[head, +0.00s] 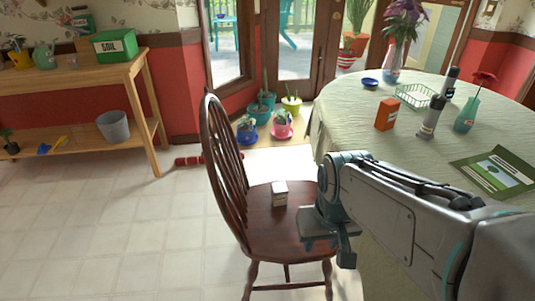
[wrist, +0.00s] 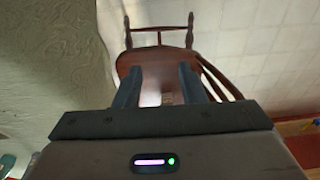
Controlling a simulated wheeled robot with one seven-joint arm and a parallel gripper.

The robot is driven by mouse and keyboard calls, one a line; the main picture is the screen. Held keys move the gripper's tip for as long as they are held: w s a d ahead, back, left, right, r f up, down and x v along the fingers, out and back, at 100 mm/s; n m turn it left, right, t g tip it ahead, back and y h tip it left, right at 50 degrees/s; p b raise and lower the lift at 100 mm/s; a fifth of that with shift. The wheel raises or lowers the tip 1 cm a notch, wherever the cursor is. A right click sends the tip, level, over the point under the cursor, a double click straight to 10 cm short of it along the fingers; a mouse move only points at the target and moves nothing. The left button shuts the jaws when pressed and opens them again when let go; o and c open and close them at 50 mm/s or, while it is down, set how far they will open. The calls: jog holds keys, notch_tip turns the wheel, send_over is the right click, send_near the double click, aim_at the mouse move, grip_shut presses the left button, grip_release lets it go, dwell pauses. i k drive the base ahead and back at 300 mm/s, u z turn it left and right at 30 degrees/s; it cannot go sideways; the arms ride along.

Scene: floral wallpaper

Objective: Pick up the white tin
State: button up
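A small white tin (head: 280,193) stands upright on the seat of the brown wooden chair (head: 262,228) in the head view. My gripper (head: 328,240) is at the right side of the seat, to the right of the tin and apart from it. In the wrist view my gripper (wrist: 160,68) has its two dark fingers well apart, over the chair seat (wrist: 150,60). A small pale-brown patch low between the fingers may be the tin, but I cannot tell. The fingers hold nothing that I can see.
A round table with a pale cloth (head: 345,110) stands right of the chair, bearing an orange box (head: 387,114), a wire basket and vases. The curved chair back (head: 218,150) rises left of the tin. A wooden shelf (head: 100,72) is at left; the tiled floor before it is clear.

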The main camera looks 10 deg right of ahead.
aim_at(279, 189)
jog(key=i, duration=0.7)
jog(key=k, duration=0.5)
jog(key=z, duration=2.35)
jog(key=k, duration=1.15)
jog(key=u, duration=1.6)
jog(key=i, duration=1)
jog(key=u, duration=0.05)
